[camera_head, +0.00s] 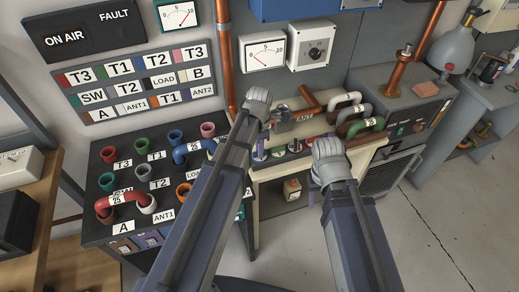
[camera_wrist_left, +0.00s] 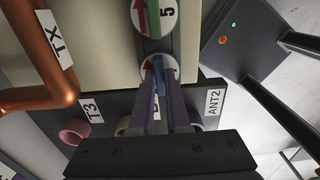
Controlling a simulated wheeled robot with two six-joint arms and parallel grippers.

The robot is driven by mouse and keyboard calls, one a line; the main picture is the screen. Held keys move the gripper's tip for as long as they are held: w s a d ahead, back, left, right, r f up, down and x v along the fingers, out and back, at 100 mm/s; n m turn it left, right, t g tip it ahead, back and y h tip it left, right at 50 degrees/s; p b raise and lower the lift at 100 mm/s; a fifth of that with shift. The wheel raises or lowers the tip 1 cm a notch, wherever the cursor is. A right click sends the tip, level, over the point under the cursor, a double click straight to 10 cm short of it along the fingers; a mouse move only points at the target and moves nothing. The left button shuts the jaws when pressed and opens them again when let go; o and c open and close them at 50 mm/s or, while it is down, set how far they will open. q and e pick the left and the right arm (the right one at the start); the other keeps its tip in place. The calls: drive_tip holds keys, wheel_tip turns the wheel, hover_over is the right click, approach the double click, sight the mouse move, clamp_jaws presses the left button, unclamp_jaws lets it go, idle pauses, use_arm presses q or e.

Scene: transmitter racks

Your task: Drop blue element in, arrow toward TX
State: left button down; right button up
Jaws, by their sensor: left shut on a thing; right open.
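In the left wrist view my left gripper (camera_wrist_left: 155,110) is shut on the blue element (camera_wrist_left: 159,76). Around its blue grip shows a white disc (camera_wrist_left: 170,66) with a red mark at left; the fingers hide much of it, so I cannot tell its arrow's direction or whether it touches anything below. A copper pipe (camera_wrist_left: 30,40) labelled TX (camera_wrist_left: 62,52) runs at upper left. In the head view my left gripper (camera_head: 257,103) is over the bench's left side, by the wall, hiding the element. My right gripper (camera_head: 328,160) is open and empty above the bench front.
Another disc (camera_wrist_left: 155,15) with a red arrow and green grip lies beyond. The dark patch panel (camera_head: 95,200) with coloured ports and U-links stands left. White, grey and green pipe bends (camera_head: 372,124) are on the bench's right. Open floor (camera_head: 440,220) lies at right.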

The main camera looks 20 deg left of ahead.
use_arm(q)
drive_tip(key=shift+f, duration=0.25)
drive_tip(key=c, duration=0.9)
unclamp_jaws()
drive_tip(key=shift+r, duration=0.2)
wheel_tip(320, 180, up, 13)
drive_tip(key=p, duration=1.3)
drive_tip(key=s+d+m, duration=0.5)
drive_tip(key=s+m, duration=0.2)
drive_tip(key=m, duration=0.7)
drive_tip(key=s+d+m+y, duration=0.1)
drive_tip(key=s+d+m, duration=0.4)
drive_tip(key=m, duration=0.9)
drive_tip(key=shift+s+d+m, duration=0.25)
drive_tip(key=shift+s+m, duration=0.05)
drive_tip(key=shift+s, duration=0.85)
drive_tip(key=shift+f, duration=0.1)
